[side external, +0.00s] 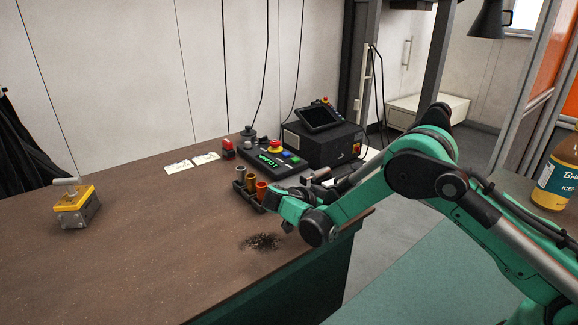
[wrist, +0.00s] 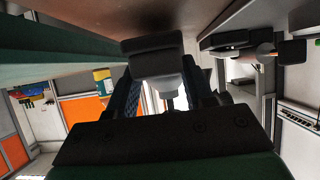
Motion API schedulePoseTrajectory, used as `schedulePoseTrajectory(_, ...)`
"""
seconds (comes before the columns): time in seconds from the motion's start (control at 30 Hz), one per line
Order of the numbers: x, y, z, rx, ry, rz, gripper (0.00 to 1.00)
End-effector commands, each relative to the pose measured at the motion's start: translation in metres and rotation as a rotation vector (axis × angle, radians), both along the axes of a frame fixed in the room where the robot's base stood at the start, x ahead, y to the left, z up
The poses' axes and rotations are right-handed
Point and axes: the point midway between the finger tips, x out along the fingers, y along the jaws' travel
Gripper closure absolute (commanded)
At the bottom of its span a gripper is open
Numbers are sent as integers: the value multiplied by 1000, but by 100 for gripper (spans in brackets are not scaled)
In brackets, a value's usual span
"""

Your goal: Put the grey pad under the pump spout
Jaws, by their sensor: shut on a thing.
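My gripper (wrist: 160,92) shows in the wrist view with its two dark fingers close around a dark grey block with a paler grey underside (wrist: 156,55). I cannot tell for sure that this block is the grey pad. In the side view my gripper (side external: 290,202) is at the bench's right edge, beside a small rack of cups; its fingertips and what they hold are not clear there. I cannot clearly make out the pump spout in either view.
The brown bench (side external: 130,270) has a dark speckled patch (side external: 262,242) near my gripper. A cup rack (side external: 250,190), a button panel (side external: 273,155) and a black screen unit (side external: 322,135) stand behind. A yellow-and-grey block (side external: 76,207) sits far left. The middle is clear.

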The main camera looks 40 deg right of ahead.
Motion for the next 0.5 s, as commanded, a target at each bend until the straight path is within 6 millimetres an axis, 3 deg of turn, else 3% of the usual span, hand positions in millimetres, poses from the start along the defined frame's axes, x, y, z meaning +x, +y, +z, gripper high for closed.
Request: schedulePoseTrajectory(0.5,0,0,-11,0,0,2,100)
